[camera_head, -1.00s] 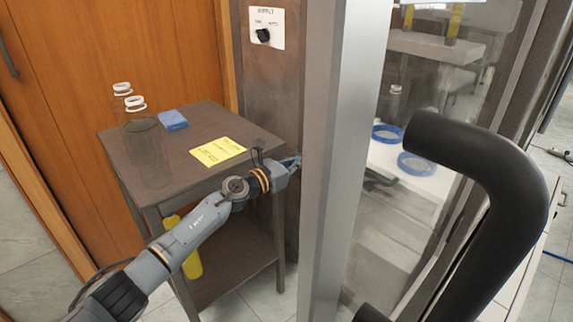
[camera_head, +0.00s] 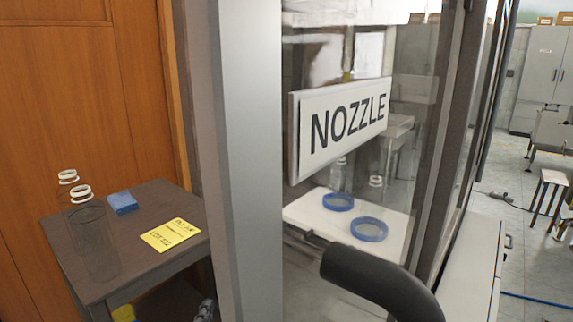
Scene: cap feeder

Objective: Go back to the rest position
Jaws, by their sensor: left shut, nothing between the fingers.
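The rest of the left arm is out of the picture. My right gripper is not in view.
A dark table (camera_head: 135,245) holds a yellow note (camera_head: 170,235), a blue block (camera_head: 123,203) and clear containers. The grey post (camera_head: 250,160), glass door with a NOZZLE sign (camera_head: 345,127) and black handle (camera_head: 375,280) stand close. Blue rings (camera_head: 369,229) lie behind the glass.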

